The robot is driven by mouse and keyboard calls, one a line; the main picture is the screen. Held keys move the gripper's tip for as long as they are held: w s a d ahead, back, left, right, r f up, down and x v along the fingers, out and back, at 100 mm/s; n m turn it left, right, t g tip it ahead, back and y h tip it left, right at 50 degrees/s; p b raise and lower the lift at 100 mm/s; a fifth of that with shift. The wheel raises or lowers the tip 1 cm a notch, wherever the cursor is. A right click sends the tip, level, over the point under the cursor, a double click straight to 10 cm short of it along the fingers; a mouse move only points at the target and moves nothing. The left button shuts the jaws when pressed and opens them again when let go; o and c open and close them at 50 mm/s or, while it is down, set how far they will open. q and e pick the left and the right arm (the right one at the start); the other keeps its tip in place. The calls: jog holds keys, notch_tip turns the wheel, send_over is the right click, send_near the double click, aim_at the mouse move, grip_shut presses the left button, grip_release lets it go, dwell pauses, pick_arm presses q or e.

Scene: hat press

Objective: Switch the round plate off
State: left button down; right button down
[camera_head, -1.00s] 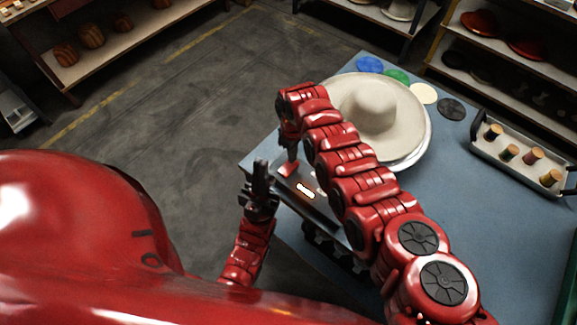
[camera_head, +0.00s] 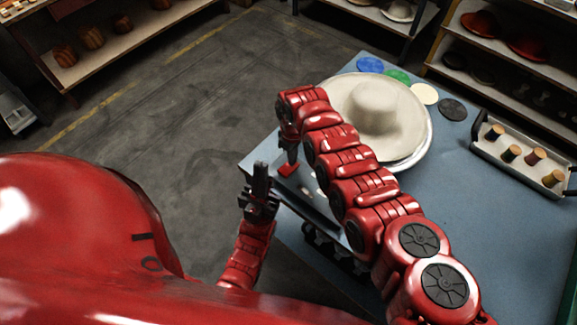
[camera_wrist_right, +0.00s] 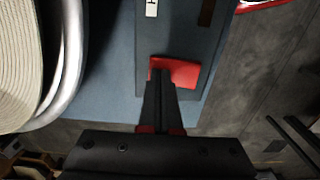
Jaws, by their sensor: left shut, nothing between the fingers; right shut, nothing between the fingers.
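The round plate (camera_head: 424,148) shows as a metal rim under a cream wide-brimmed hat (camera_head: 375,105) on the blue table. Its rim also shows in the right wrist view (camera_wrist_right: 73,62). A grey control panel (camera_head: 318,207) in front of it carries a red switch (camera_wrist_right: 180,72). The panel's lamp (camera_wrist_right: 206,13) is dark brown and unlit. My right gripper (camera_head: 291,157) is shut and empty, with its tips at the red switch, seemingly touching it. My left gripper (camera_head: 261,174) is shut and empty, left of the table's edge.
Blue, green, cream and dark discs (camera_head: 452,109) lie along the table's back edge. A tray (camera_head: 520,162) with several wooden-topped pegs stands at right. Shelves stand beyond the table. My right arm covers part of the panel.

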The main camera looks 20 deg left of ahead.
notch_tip(320, 180, up, 7)
jog(key=p, duration=0.5)
jog(key=shift+f, duration=0.1)
dwell(0.3)
